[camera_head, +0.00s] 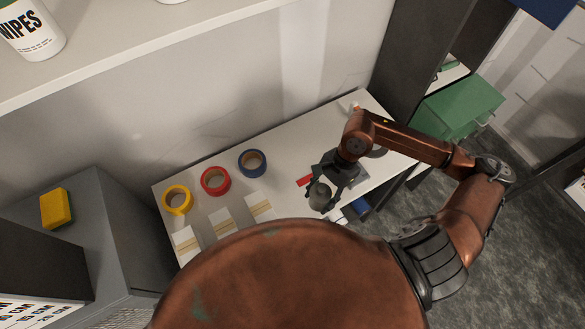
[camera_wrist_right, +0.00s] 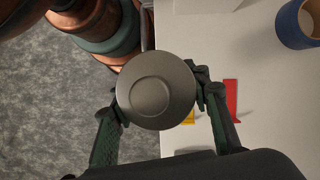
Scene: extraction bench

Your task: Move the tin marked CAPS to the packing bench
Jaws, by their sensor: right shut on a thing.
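A round grey metal tin (camera_head: 320,196) is held in my right gripper (camera_head: 323,188) at the front edge of the white bench (camera_head: 305,135). The right wrist view looks down on the tin's plain round lid (camera_wrist_right: 155,90). The dark green fingers of the right gripper (camera_wrist_right: 160,98) close on it from both sides. No marking on the tin is readable. In that view the tin overlaps the bench edge, with the floor to its left. I cannot tell whether its base touches the bench. My left gripper is not in view.
Yellow (camera_head: 178,200), red (camera_head: 215,181) and blue (camera_head: 252,163) tape rolls stand at the bench's left, behind several small cartons (camera_head: 222,222). A red piece (camera_wrist_right: 231,98) lies close beside the right gripper. A green cabinet (camera_head: 460,108) stands beyond the bench's right end.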

